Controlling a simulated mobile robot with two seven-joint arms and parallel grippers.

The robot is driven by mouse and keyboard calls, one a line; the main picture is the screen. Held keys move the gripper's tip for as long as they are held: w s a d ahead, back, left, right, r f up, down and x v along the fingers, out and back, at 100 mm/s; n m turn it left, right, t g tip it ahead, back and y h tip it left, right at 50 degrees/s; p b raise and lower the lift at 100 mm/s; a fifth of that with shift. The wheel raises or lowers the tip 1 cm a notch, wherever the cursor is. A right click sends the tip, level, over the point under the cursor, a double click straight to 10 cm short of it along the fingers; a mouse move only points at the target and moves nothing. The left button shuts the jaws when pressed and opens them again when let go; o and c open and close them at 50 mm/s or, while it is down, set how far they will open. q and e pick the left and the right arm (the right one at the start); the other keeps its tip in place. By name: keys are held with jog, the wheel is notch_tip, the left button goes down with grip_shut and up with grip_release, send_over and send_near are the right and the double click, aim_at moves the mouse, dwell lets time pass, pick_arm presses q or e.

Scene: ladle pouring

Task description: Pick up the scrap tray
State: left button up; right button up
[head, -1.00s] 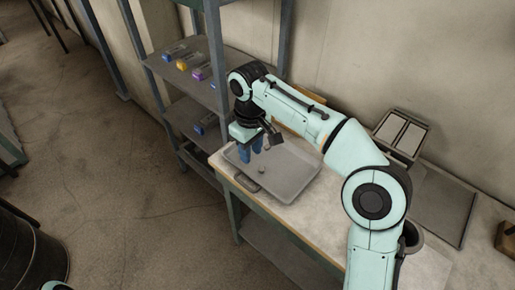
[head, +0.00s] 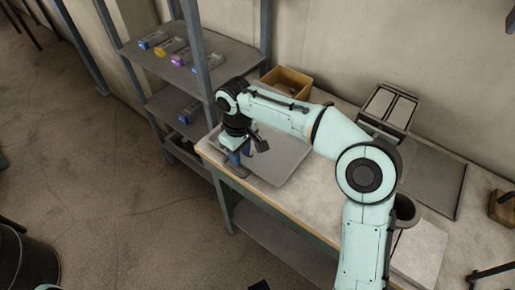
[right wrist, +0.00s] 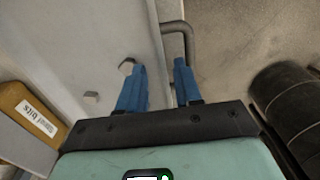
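The scrap tray is a shallow grey tray (head: 285,165) on the near-left part of the workbench; it also fills the left of the right wrist view (right wrist: 105,35). A bent grey handle (right wrist: 187,38) sticks out from its side there. Small hex pieces (right wrist: 91,97) lie in the tray. My right gripper (head: 240,168) is at the tray's left end, pointing down, its blue fingers apart. In the right wrist view its fingers (right wrist: 159,72) stand either side of the tray's edge, near the handle. Contact cannot be told. My left gripper cannot be made out.
A yellow bin (head: 287,82) stands behind the tray. A shelf rack (head: 195,65) with small coloured boxes stands to the left. A twin-lidded grey container (head: 388,108) and a dark flat plate (head: 435,185) lie right. A dark drum (head: 30,262) stands on the floor.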

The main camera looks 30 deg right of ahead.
notch_tip(320, 180, down, 2)
jog(key=shift+f, duration=0.1)
grip_shut()
jog(key=shift+r, duration=0.2)
